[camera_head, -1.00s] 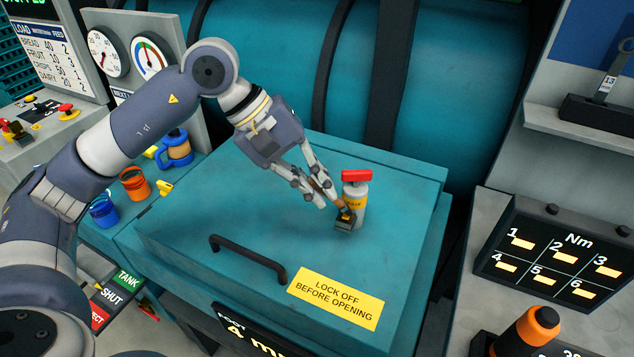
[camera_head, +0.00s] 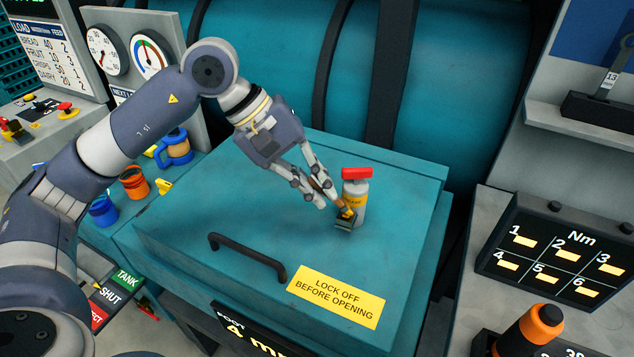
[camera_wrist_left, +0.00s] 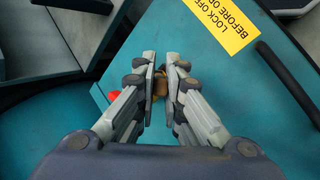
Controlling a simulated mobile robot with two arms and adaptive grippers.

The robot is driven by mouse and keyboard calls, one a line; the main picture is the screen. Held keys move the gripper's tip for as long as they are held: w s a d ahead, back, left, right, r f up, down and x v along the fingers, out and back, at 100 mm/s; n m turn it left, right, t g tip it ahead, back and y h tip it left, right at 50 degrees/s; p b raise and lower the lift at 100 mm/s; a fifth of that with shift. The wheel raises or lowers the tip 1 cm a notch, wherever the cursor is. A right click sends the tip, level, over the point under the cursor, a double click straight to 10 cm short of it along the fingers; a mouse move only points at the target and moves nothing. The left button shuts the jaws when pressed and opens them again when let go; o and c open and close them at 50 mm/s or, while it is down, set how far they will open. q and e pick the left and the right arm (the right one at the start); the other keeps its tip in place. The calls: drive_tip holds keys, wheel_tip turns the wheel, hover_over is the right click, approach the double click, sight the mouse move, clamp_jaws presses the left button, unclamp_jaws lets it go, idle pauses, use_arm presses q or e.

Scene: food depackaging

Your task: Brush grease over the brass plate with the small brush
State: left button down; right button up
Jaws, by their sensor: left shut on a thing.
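My left gripper (camera_head: 329,197) is shut on the small brush (camera_head: 347,214), whose dark, wide head points down near the teal lid. A grey can (camera_head: 361,204) with a yellow label and a red top (camera_head: 357,173) stands upright on the lid, right beside the brush head; I cannot tell whether they touch. In the left wrist view the gripper (camera_wrist_left: 164,73) has a brownish piece of the brush (camera_wrist_left: 160,88) between its fingers, and a bit of the red top shows at the left. I cannot make out a brass plate. My right gripper is not in view.
The teal lid (camera_head: 225,200) has a black handle (camera_head: 247,258) and a yellow lock-off label (camera_head: 336,296). Orange and blue cups (camera_head: 134,182) stand left of it. A torque panel (camera_head: 553,255) and an orange-black knob (camera_head: 530,330) are at the right. The lid's middle is clear.

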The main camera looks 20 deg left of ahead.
use_arm(q)
drive_tip(key=shift+f+b, duration=0.1)
drive_tip(key=shift+b, duration=0.25)
idle(1.0)
idle(0.4)
drive_tip(key=shift+r+p, duration=0.45)
drive_tip(key=shift+r, duration=0.3)
drive_tip(key=shift+r+p, duration=1.55)
drive_tip(key=shift+r, duration=1.25)
